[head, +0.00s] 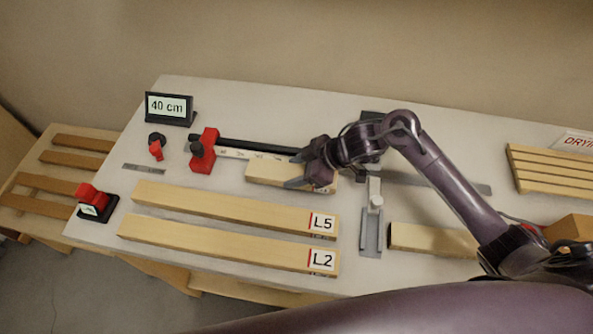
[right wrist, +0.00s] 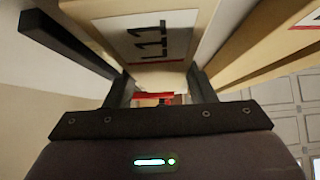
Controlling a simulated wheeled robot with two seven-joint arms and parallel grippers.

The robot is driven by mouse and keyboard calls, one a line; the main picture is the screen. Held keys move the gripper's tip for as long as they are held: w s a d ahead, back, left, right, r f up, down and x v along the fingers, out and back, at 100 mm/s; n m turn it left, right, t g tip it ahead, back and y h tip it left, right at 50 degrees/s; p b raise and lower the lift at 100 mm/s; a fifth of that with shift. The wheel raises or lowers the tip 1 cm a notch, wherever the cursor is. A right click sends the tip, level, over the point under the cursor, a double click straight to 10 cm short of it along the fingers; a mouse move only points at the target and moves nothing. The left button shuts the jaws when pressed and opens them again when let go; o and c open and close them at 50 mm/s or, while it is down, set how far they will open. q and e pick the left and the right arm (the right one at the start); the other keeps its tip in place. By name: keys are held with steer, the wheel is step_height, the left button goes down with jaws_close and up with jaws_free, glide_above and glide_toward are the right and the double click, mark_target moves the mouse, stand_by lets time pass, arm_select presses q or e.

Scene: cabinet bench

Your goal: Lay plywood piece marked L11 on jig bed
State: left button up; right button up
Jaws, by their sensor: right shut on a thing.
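The plywood piece marked L11 (head: 272,173) is a short pale board. The piece is in front of a black rail with a white scale (head: 240,153), which looks like the jig bed. A red stop block (head: 203,150) stands at its left end, apart from the piece. I cannot tell whether the piece touches the bed. My left gripper is not in view.
Longer boards marked L5 (head: 230,209) and L2 (head: 220,244) lie in front. A grey metal fixture (head: 371,225) and another board (head: 430,239) are to the right. A 40 cm display (head: 169,107) stands back left. A slatted rack (head: 550,168) is far right.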

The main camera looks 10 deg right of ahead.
steer(key=shift+f, duration=0.5)
steer(key=o, duration=1.2)
steer(key=shift+f, duration=0.1)
